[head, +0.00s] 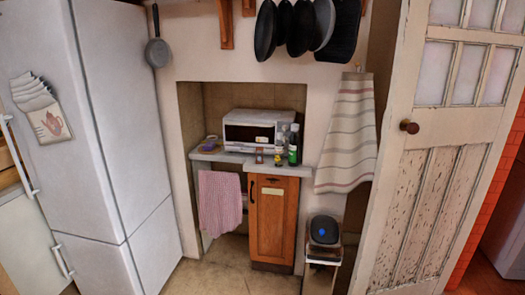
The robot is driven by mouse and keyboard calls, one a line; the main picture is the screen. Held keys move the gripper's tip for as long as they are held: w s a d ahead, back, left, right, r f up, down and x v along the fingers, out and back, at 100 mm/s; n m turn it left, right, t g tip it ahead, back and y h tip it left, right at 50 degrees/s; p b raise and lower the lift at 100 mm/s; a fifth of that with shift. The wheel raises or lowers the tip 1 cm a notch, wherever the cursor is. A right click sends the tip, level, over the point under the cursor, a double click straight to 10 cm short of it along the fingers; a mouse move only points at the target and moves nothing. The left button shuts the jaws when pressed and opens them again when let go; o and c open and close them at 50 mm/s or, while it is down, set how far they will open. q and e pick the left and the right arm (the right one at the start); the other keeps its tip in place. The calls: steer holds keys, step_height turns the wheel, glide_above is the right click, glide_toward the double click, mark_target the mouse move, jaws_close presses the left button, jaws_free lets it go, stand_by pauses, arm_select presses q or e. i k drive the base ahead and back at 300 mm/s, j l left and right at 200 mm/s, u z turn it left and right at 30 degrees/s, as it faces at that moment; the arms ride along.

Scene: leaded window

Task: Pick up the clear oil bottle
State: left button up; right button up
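A small group of bottles stands on the grey counter (235,158) in the alcove, at the right of the white toaster oven. A dark green bottle (294,146) is the rightmost and tallest. A small bottle with yellow on it (278,157) stands left of it. A paler, see-through shape (283,134) shows behind and between them; it may be the clear oil bottle, but it is too small to be sure. Neither of my grippers is in view.
The toaster oven (258,131) fills the counter's middle. A wooden cabinet (272,217) and pink towel (220,202) are below. The fridge (100,130) stands left; a striped cloth (348,132), stool (322,268) and door (440,150) are right. Floor (205,277) in front is clear.

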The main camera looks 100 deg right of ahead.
mark_target(279, 159)
steer(key=z, duration=3.4)
steer(key=i+j+z, duration=0.3)
steer(key=i+j, duration=0.35)
steer(key=i, duration=0.25)
steer(key=i+j+z, duration=0.25)
steer(key=i+j, duration=0.55)
steer(key=i, duration=0.05)
